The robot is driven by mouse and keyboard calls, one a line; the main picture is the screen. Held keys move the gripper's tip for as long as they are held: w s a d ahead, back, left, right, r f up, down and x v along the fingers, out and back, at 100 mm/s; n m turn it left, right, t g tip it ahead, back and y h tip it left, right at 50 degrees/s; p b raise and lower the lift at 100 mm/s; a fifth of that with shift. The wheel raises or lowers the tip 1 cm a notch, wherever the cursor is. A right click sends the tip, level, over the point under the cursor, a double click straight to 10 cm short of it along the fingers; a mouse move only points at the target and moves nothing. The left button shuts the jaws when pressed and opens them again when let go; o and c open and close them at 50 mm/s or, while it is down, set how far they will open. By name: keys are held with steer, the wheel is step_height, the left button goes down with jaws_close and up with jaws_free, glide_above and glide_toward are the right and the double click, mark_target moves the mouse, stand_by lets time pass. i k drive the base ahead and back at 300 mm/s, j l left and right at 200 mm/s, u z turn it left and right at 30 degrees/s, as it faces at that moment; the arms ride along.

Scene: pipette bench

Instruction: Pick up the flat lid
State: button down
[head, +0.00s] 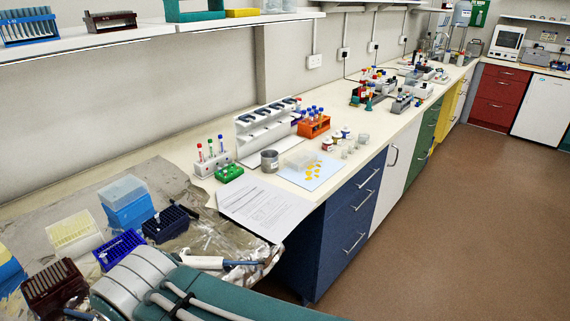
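I cannot single out the flat lid with certainty. A clear cover (122,189) sits on top of a blue tip box (132,211) at the left of the bench. A flat, clear, pale piece (299,158) lies at the back of a light blue sheet (312,178), beside small yellow pieces; it is too small to tell what it is. My gripper is not visible in the head view, so I cannot see whether it is open or shut.
A printed paper (264,207) lies at the front edge. A grey metal cup (269,161) and tube racks stand behind.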

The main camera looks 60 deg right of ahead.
mark_target(301, 159)
steer(key=k+l+z, duration=0.15)
steer(key=k+z, duration=0.35)
steer(key=l+z, duration=0.1)
steer(key=z, duration=0.35)
steer(key=i+z, duration=0.15)
steer(key=z, duration=0.8)
steer(key=i+z, duration=0.1)
steer(key=i, duration=0.25)
steer(key=u, duration=2.3)
steer(key=k+z, duration=0.25)
steer(key=k+l+z, duration=0.15)
steer(key=k+z, duration=0.15)
steer(key=i+l+z, duration=0.15)
steer(key=l+z, duration=0.2)
steer(key=i+l+z, duration=0.45)
steer(key=z, duration=0.2)
